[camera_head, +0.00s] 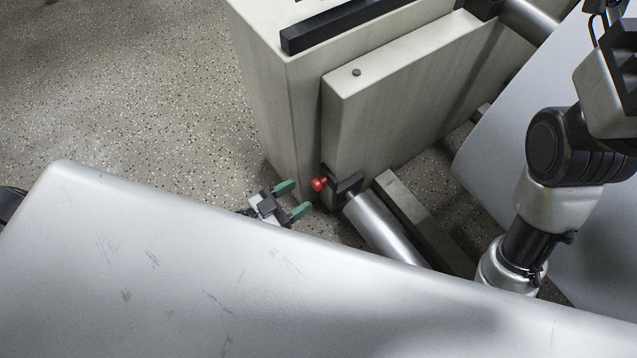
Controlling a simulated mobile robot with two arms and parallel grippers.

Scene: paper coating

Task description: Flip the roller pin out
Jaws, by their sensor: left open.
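The roller pin shows as a small red knob (319,184) on a black bracket (346,187) at the lower front of the grey machine. The bracket sits at the end of a silver roller (383,228). My left gripper (297,198) has two green fingertips spread apart. It is open and empty, just left of the red knob, with its fingers pointing toward it. A small gap shows between the fingers and the knob. My left arm behind the gripper is hidden by the white surface in front. My right gripper does not show clearly; a part of my right arm is at the right.
The grey machine cabinet (268,110) stands behind the knob, with a raised panel (400,100) beside it. A second silver roller (528,20) is at the top right. A grey beam (415,215) lies beside the lower roller. Speckled floor (130,90) is free at the left.

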